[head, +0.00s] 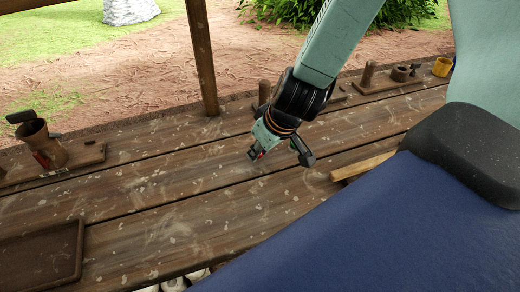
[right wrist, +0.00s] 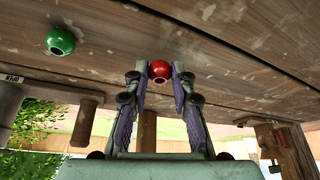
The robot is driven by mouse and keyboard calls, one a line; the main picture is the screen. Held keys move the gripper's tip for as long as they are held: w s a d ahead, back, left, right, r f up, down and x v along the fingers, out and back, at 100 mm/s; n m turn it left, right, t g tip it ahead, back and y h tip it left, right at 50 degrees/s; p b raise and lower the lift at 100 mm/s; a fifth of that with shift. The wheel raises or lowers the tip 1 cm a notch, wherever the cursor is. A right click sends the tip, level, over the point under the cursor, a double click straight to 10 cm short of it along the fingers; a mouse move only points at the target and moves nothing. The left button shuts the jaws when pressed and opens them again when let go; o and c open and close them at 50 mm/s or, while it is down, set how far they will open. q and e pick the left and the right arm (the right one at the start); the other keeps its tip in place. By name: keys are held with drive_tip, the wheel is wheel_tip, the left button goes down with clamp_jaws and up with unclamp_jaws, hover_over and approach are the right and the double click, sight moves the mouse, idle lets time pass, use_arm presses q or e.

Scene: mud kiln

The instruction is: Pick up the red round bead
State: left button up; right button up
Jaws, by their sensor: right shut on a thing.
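The red round bead (right wrist: 160,70) is held between the two fingertips of my right gripper (right wrist: 159,74) in the right wrist view. The bead has a dark hole in its face. In the head view my right gripper (head: 257,153) points down at the planks, with a small red spot of the bead at its tips. I cannot tell whether the bead touches the wood. My left gripper is in neither view.
A green bead (right wrist: 60,42) lies apart on the planks. In the head view, a brown pot (head: 36,143) stands at left, and a dark tray (head: 40,258) lies front left. A wooden post (head: 202,55), small bowl (head: 400,72) and yellow cup (head: 442,66) stand behind. The middle planks are clear.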

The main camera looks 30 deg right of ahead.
wheel_tip(320, 180, up, 9)
drive_tip(key=p, duration=0.6)
drive_tip(key=shift+p, duration=0.35)
drive_tip(key=shift+s+f, duration=0.1)
